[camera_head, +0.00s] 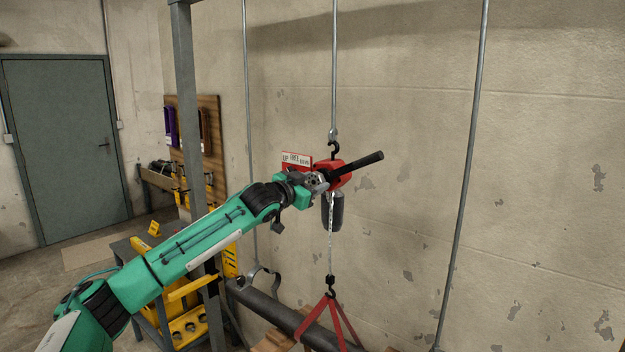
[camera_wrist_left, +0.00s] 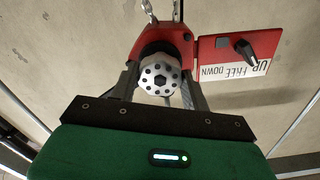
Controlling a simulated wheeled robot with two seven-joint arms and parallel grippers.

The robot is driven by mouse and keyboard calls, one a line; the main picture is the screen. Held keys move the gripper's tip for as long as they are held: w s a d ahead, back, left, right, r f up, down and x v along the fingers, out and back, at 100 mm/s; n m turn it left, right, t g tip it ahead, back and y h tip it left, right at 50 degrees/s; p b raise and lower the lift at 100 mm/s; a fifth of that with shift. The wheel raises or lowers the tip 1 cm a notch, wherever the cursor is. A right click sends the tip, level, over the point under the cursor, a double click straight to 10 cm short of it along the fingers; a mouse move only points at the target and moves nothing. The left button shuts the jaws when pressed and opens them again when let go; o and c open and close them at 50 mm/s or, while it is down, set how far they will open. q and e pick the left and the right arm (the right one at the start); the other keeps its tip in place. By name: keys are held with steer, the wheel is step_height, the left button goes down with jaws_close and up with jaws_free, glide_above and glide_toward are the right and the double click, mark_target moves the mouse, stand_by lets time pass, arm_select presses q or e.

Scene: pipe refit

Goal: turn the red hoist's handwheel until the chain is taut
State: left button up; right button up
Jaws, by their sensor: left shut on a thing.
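The red hoist (camera_head: 340,168) hangs from a hook on a rod by the wall. My left gripper (camera_head: 319,182) is at its side, hiding the handwheel in the head view. In the left wrist view the pale, dotted handwheel (camera_wrist_left: 160,75) sits between the fingers of my left gripper (camera_wrist_left: 161,92), which is shut on it. The chain (camera_head: 331,245) hangs straight down to a hook above a red sling (camera_head: 325,311); whether it bears load I cannot tell. A red plate (camera_wrist_left: 222,48) marked UP, FREE, DOWN carries a black lever (camera_wrist_left: 245,50), its end near UP. My right gripper is out of view.
A dark bar (camera_head: 370,160) sticks out right of the hoist, and a dark canister (camera_head: 336,211) hangs below it. A dark pipe (camera_head: 262,302) runs low along the wall through the sling. A grey post (camera_head: 187,110) stands left. The wall at right is clear except for a thin conduit.

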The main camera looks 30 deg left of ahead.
arm_select(q)
steer(key=shift+r+m+p, duration=0.2)
steer(key=shift+m+p, duration=0.45)
steer(key=shift+m, duration=0.25)
steer(key=shift+f+m+p, duration=0.1)
steer(key=shift+m+p, duration=0.3)
steer(key=shift+m, duration=0.5)
steer(key=m, duration=0.3)
steer(key=shift+f+m, duration=0.1)
steer(key=shift+m, duration=2.1)
steer(key=shift+f, duration=0.1)
steer(key=o, duration=1)
steer(key=shift+d, duration=0.1)
